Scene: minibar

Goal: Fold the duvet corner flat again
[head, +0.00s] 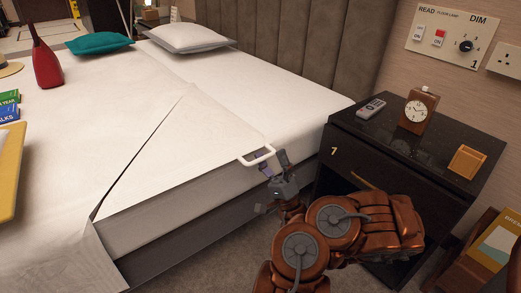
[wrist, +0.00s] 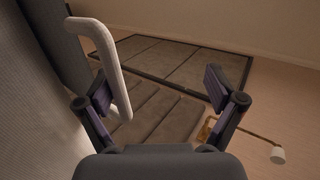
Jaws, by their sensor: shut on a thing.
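The white duvet (head: 50,140) covers the bed, and a diagonal dark-edged line runs across it from the bed's middle to its front edge. The triangular sheet area (head: 165,150) lies to the right of that line. A white loop handle (head: 257,155) sits at the near right edge of the bed. In the wrist view the handle (wrist: 122,75) rises beside the left finger of my gripper (wrist: 158,92). The exact contact between fingers and handle is hard to see.
A black nightstand (head: 345,125) stands right of the bed, with a remote (head: 371,109), a clock (head: 416,112) and a small wooden box (head: 467,161).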

